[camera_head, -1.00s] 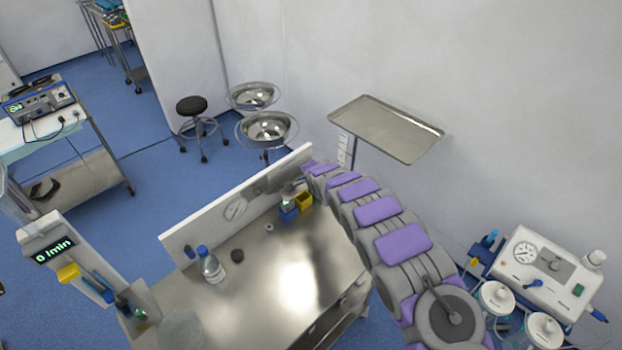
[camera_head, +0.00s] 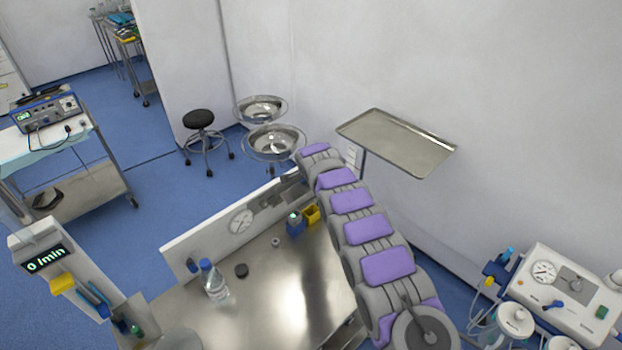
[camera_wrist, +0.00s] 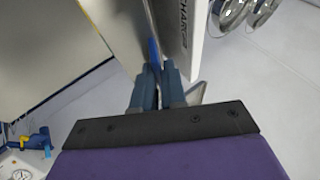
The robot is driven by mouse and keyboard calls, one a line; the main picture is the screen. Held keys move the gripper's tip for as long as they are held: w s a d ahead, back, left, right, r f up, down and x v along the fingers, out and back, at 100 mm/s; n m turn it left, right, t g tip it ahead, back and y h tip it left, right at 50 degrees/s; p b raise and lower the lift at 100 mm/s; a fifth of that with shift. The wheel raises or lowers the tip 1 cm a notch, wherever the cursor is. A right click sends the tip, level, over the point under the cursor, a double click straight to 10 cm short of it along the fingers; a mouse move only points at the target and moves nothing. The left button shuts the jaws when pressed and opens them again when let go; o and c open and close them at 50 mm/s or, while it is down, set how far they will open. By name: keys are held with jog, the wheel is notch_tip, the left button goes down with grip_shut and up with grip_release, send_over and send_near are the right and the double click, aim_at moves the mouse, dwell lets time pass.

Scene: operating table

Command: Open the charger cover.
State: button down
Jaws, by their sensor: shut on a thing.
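In the wrist view a white panel with dark letters reading "CHARG" (camera_wrist: 177,28), partly cut off, stands edge-on just beyond my fingers. A narrow blue strip (camera_wrist: 153,50) runs along its left side. My gripper (camera_wrist: 159,72) has its dark blue fingers close together, shut on the lower end of this strip. Whether the strip is the cover's handle or its edge I cannot tell. In the head view my purple and grey arm reaches to the back of the steel table, and its far end hides the grip. The charger cover cannot be made out there.
The steel table (camera_head: 262,312) has an upright white back panel (camera_head: 205,232). Steel bowls (camera_head: 275,141) and a tray (camera_head: 395,143) stand beyond; a suction unit (camera_head: 560,290) is at right.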

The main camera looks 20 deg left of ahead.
jog(key=shift+w+a+r, duration=0.15)
jog(key=shift+a+r, duration=0.05)
jog(key=shift+a, duration=0.25)
dwell(0.3)
jog(key=c, duration=1.3)
grip_release()
jog(key=shift+f, duration=0.15)
jog(key=shift+o, duration=0.2)
jog(key=shift+r, duration=0.45)
jog(key=v, duration=1.6)
jog(key=shift+s, duration=0.3)
jog(key=shift+d+r, duration=0.15)
jog(key=shift+d, duration=0.05)
